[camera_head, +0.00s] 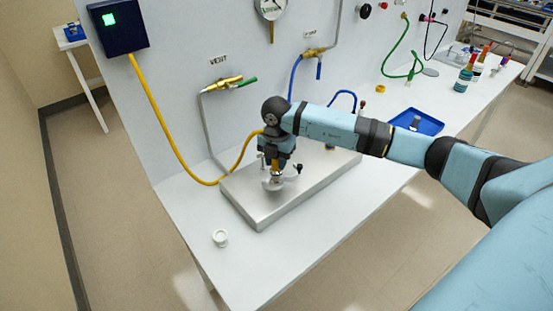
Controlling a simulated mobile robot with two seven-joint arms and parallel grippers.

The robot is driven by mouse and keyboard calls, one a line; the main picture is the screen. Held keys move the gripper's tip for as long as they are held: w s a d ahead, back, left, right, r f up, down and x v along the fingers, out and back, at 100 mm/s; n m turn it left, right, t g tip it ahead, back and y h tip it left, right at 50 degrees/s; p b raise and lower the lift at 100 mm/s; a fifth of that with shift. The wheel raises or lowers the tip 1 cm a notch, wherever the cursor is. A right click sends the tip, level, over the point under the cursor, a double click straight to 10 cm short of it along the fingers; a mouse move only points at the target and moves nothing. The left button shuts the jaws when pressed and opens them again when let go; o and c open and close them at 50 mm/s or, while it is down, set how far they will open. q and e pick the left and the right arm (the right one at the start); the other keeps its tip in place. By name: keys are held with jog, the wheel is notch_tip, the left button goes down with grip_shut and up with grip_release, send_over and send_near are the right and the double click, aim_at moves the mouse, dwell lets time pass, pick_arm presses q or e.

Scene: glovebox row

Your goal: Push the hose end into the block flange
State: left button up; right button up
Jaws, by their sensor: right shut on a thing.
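A yellow hose (151,104) hangs from a dark box on the wall and loops down to my right gripper (276,172). My right gripper points down over the metal block (248,207) and is shut on the hose end, of which a little yellow shows at the jaws. A silvery flange piece (271,184) shows just below the jaws, at the block's top. My gripper and wrist hide part of it, and I cannot tell whether the hose end touches it or is inside it. My left gripper is not in view.
A small white ring (220,238) lies on the white bench (262,268) in front of the block. A blue tray (417,122) and bottles (464,77) stand farther right. A vent valve (223,84) and a blue hose (295,77) are at the wall behind. The bench front is mostly clear.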

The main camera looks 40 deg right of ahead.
jog(key=shift+f, duration=0.2)
jog(key=o, duration=1.1)
notch_tip(320, 180, up, 14)
jog(key=shift+f+b, duration=0.1)
jog(key=shift+b, duration=0.6)
